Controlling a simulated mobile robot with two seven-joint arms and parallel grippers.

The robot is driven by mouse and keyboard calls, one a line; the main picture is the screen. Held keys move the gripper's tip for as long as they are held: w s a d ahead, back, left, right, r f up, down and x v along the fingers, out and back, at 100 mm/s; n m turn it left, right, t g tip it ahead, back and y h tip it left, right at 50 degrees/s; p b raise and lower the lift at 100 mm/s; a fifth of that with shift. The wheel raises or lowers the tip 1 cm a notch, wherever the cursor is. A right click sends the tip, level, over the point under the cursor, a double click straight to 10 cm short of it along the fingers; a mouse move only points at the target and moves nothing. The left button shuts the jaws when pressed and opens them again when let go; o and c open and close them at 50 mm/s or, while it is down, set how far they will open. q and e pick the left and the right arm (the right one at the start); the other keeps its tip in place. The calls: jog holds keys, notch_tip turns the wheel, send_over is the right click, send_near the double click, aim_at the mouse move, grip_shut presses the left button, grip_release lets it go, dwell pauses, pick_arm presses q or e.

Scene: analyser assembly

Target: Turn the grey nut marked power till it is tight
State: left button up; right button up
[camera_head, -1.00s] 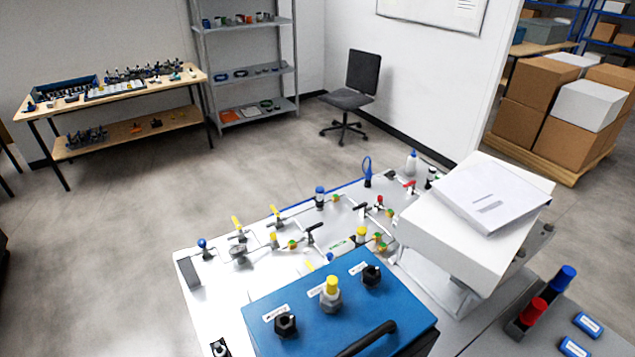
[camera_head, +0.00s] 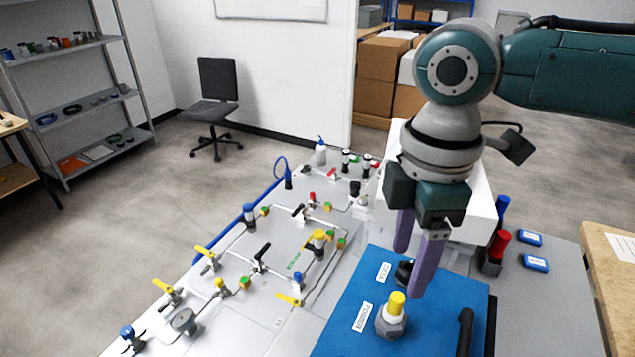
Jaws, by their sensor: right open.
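The grey nut (camera_head: 391,322) sits on top of the blue box, at the bottom of the head view, with a yellow plug or cap (camera_head: 397,303) standing up from it. A white label (camera_head: 363,318) lies on the box just left of the nut. My right gripper (camera_head: 409,272) has two purple fingers, apart and pointing down, with nothing seen between them. It is above the box, behind and slightly right of the nut, and not around it. My left gripper is not in view.
A black connector (camera_head: 404,272) on the blue box (camera_head: 345,338) is partly hidden by my right fingers. A black handle (camera_head: 465,330) rises at the box's right. A white panel with valves (camera_head: 262,258) lies left. Red (camera_head: 497,246) and blue cylinders stand right.

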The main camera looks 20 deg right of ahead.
jog(key=b, duration=0.4)
send_over(393, 312)
jog(key=f, duration=0.3)
jog(key=d+f, duration=0.1)
jog(key=shift+w+f, duration=0.25)
jog(key=shift+w, duration=0.05)
notch_tip(393, 312, down, 8)
jog(key=b, duration=0.5)
jog(key=shift+a+r, duration=0.15)
jog(key=shift+r, duration=0.05)
grip_shut()
jog(key=shift+r, duration=0.1)
